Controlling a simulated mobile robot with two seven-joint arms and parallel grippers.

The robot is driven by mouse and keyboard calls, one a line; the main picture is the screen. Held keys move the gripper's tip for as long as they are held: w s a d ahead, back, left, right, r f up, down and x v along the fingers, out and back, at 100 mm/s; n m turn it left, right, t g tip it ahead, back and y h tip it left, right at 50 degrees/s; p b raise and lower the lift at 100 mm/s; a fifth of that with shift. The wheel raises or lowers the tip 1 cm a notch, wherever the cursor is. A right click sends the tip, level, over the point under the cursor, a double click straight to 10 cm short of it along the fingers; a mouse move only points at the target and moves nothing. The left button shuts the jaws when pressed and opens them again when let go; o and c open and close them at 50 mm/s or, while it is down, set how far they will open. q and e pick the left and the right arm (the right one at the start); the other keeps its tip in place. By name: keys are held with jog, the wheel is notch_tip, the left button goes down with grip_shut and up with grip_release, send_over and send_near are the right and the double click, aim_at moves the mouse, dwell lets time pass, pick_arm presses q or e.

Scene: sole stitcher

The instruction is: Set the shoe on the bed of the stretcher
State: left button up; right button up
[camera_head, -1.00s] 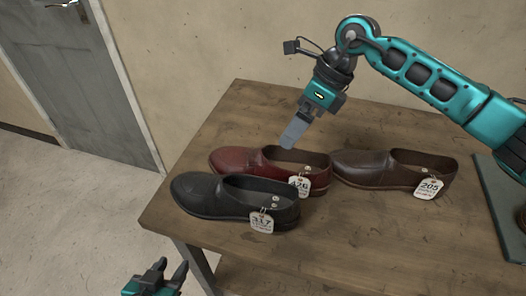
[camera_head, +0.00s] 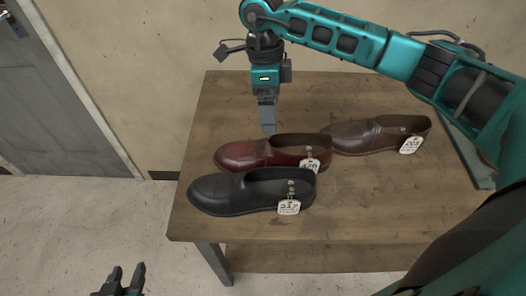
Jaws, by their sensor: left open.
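Three slip-on shoes with white number tags stand on the wooden table: a black shoe (camera_head: 235,194) in front, a dark red shoe (camera_head: 245,154) behind it, and a brown shoe (camera_head: 370,137) to the right. My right gripper (camera_head: 268,129) points down just behind the red shoe's upper edge. Its fingers show edge-on as one grey slab, so their gap cannot be told; no shoe is lifted. My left gripper (camera_head: 127,272) is at the bottom left, open and empty, away from the table. I cannot make out the stretcher.
The wooden table (camera_head: 330,215) has bare room in front of the shoes and at the back left. A grey-green plate (camera_head: 463,155) lies at its right side, partly hidden by my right arm. A grey door (camera_head: 45,100) is at the far left.

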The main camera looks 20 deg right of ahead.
aim_at(272, 148)
jog(key=f, duration=0.3)
jog(key=s+f, duration=0.1)
jog(key=f, duration=0.2)
jog(key=shift+s+d, duration=0.1)
jog(key=shift+d, duration=0.05)
jog(key=shift+s+a+f+p, duration=0.1)
jog(key=shift+s+f+p, duration=0.05)
jog(key=shift+f, duration=0.85)
jog(key=shift+s+a+f+p, duration=0.1)
jog(key=shift+s+f, duration=0.1)
jog(key=shift+f, duration=0.8)
jog(key=shift+s+a+f+p, duration=0.1)
jog(key=shift+s+f+p, duration=0.05)
jog(key=shift+f, duration=0.85)
jog(key=shift+c, duration=0.2)
jog(key=shift+r, duration=0.1)
jog(key=c, duration=1.2)
